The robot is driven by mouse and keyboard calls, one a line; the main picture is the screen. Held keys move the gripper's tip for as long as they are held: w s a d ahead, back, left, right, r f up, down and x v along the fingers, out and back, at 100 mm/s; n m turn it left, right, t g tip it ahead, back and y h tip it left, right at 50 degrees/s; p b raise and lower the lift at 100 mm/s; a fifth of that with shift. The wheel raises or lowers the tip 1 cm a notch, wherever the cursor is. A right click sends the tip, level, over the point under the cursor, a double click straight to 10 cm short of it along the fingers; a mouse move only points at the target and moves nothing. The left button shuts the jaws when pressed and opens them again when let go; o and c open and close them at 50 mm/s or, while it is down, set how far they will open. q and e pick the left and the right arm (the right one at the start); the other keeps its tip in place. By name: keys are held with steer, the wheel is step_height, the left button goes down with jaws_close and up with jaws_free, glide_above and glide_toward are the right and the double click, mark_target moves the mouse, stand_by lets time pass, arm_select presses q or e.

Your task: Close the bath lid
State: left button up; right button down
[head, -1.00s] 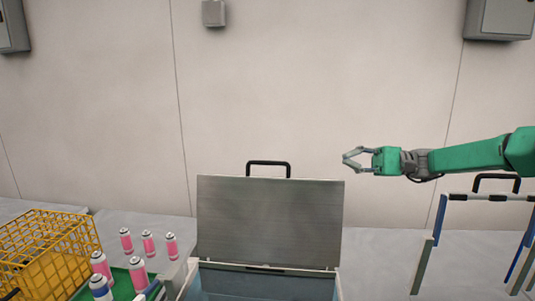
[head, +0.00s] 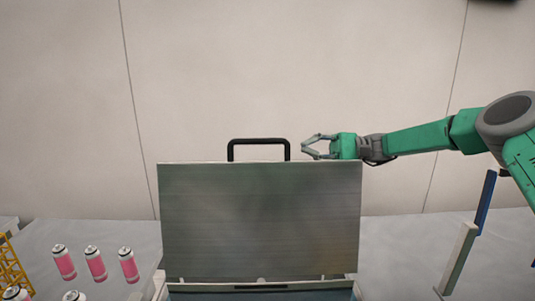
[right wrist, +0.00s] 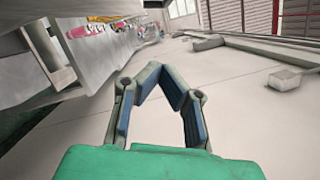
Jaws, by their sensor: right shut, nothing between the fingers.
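The bath lid (head: 260,220) is a grey metal panel standing upright, open, at the back of the bath (head: 262,294). A black handle (head: 259,142) sticks up from its top edge. My right gripper (head: 306,147) is just right of the handle and above the lid's top right edge, apart from the handle in the picture. Its fingertips meet with nothing between them; the right wrist view shows the same fingers (right wrist: 160,75). My left gripper is out of view.
Several pink cans (head: 95,263) stand at the lower left, near a yellow wire crate (head: 12,270) cut by the edge. A blue and white frame post (head: 470,235) stands at the right. The grey table is clear between lid and post.

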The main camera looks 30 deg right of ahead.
mark_target(270, 144)
steer(key=p+x, duration=0.1)
steer(key=x, duration=0.2)
steer(key=s+p+x, duration=0.1)
steer(key=x, duration=0.3)
steer(key=s+r+p+x, duration=0.1)
steer(key=x, duration=0.3)
steer(key=shift+s+a, duration=0.15)
steer(key=shift+a, duration=0.15)
steer(key=shift+s+a+r, duration=0.1)
steer(key=shift+s+r, duration=0.1)
steer(key=shift+s, duration=0.3)
steer(key=shift+w+f, duration=0.1)
